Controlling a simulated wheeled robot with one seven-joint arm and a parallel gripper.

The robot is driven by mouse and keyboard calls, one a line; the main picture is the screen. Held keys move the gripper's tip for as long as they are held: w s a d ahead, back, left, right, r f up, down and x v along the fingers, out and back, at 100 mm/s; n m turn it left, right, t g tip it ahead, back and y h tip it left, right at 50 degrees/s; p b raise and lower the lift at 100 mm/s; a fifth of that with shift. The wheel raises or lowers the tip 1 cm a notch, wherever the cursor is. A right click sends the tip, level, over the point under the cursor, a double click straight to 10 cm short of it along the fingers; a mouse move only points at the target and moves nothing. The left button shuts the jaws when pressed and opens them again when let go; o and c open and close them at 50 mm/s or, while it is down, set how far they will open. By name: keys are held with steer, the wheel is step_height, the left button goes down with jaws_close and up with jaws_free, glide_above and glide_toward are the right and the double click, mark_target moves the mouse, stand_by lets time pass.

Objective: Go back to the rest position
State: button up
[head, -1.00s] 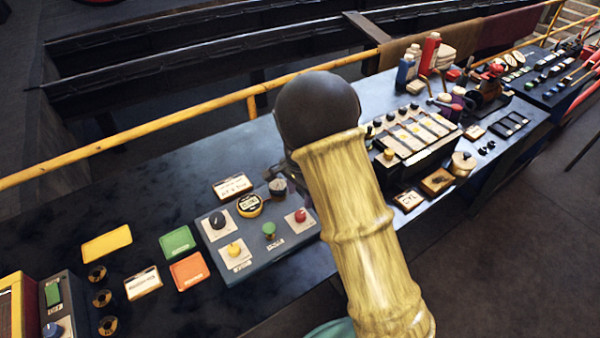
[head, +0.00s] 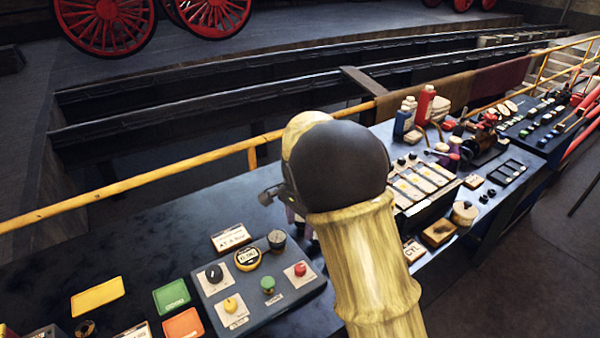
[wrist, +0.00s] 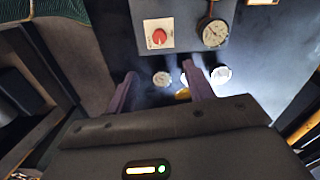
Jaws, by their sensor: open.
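My gripper (wrist: 160,75) is open in the wrist view, its two purple fingers apart with nothing held between them. It points down at the dark bench top (wrist: 88,45), just beside the grey control panel (wrist: 185,12). In the head view my arm's dark joint and yellow link stand over the bench and hide most of the gripper. The control panel (head: 250,310) lies left of my arm, with a black knob (head: 214,273), a yellow button (head: 230,305), a green button (head: 267,285) and a red button (head: 300,269).
A yellow rail (head: 150,182) runs behind the bench. Yellow (head: 97,297), green (head: 171,296) and orange (head: 183,325) plates lie left of the panel. Bottles (head: 425,106), a row of cream keys (head: 420,183) and small parts crowd the right. Dark floor (head: 530,240) is open at right.

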steer(key=shift+d, duration=0.1)
steer(key=s+d+n+t, duration=0.2)
steer(key=s+d+n, duration=0.7)
steer(key=s+d, duration=0.6)
steer(key=s, duration=0.4)
steer(key=shift+d+n+t, duration=0.15)
steer(key=shift+n+t, duration=0.15)
steer(key=shift+f, duration=0.1)
stand_by(0.9)
